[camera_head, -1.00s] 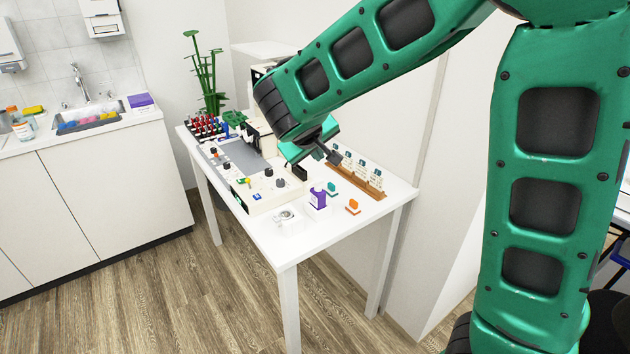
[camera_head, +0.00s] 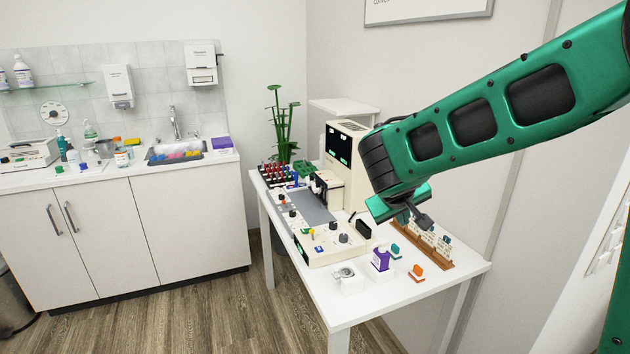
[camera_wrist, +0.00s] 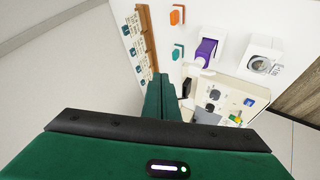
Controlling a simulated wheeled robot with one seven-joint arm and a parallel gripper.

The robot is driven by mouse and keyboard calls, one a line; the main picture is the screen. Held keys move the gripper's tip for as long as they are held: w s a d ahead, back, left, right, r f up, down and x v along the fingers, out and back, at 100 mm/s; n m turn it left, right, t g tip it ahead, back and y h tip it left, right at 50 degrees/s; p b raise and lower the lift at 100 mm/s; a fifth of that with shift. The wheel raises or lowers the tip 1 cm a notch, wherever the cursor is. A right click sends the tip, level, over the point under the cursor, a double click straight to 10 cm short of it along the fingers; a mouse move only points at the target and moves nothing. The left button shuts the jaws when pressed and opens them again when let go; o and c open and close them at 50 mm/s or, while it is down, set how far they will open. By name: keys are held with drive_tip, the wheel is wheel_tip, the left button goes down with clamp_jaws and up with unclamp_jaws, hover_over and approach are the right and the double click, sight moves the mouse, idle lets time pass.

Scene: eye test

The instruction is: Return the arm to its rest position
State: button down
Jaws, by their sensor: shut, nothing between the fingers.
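My green arm reaches in from the right in the head view. My gripper (camera_head: 428,221) points down over the right part of the white table (camera_head: 345,312), above the wooden rack. In the wrist view the gripper fingers (camera_wrist: 160,90) are together with nothing between them. The fingertips look apart from the things on the table, though the height gap is hard to judge.
A wall stands close behind. A counter with a sink (camera_head: 178,152) is at left.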

drive_tip(key=s+d+f+m+g+y, duration=0.15)
drive_tip(key=s+d+m+g, duration=0.25)
drive_tip(key=s+d, duration=1.05)
drive_tip(key=s+f+m+g+y, duration=0.2)
drive_tip(key=s+m+g+y, duration=0.1)
drive_tip(key=s, duration=1.8)
drive_tip(key=shift+s+m, duration=0.4)
drive_tip(key=shift+m, duration=0.3)
drive_tip(key=shift+w+f, duration=0.3)
drive_tip(key=shift+w, duration=0.35)
